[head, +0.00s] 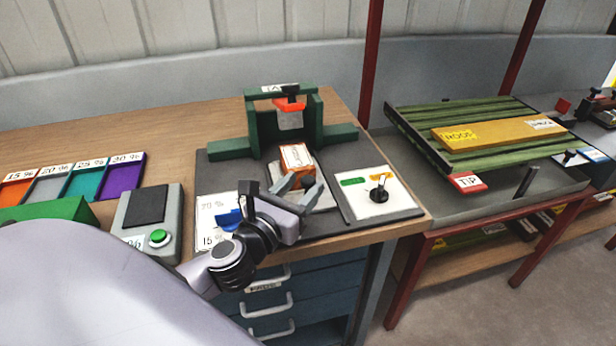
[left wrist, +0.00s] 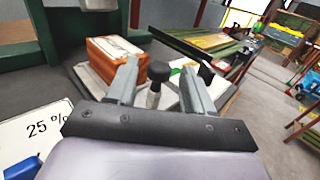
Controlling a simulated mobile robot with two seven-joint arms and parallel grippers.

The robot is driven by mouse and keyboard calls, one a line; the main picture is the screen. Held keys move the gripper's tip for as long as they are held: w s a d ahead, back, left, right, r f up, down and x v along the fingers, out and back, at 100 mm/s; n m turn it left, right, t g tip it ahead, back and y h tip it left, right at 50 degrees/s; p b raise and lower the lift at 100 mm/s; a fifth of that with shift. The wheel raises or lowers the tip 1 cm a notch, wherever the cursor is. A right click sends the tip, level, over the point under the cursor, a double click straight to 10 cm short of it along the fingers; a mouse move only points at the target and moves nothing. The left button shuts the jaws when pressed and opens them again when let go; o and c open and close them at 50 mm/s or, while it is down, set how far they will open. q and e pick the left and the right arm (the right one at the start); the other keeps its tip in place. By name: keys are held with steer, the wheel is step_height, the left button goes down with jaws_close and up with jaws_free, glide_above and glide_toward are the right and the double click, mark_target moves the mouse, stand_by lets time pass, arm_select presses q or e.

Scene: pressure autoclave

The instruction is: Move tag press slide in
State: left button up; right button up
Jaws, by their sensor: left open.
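The green tag press (head: 257,132) stands at the back of a dark mat, with a red-orange part under its top beam. Its pale slide plate (head: 325,198) lies in front of the frame and carries an orange and white block (head: 297,158). The block also shows in the left wrist view (left wrist: 112,58). A black knob on a short metal post (left wrist: 159,72) stands by the plate's near end. My left gripper (head: 297,184) is open, its fingers on either side of the knob in the left wrist view (left wrist: 160,76). In the head view the gripper hides the knob. My right gripper is out of view.
A white panel with a black lever (head: 380,188) is right of the slide. A blue piece (head: 229,219) lies on the percent card at left. A grey button box (head: 150,215) and coloured trays (head: 83,180) stand further left. A gap separates the bench from the green-slatted table (head: 470,130).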

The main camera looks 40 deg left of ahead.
mark_target(304, 183)
arm_select(q)
steer(key=shift+w+a, duration=0.15)
steer(key=shift+w, duration=1.4)
steer(key=shift+r, duration=0.1)
jaws_close()
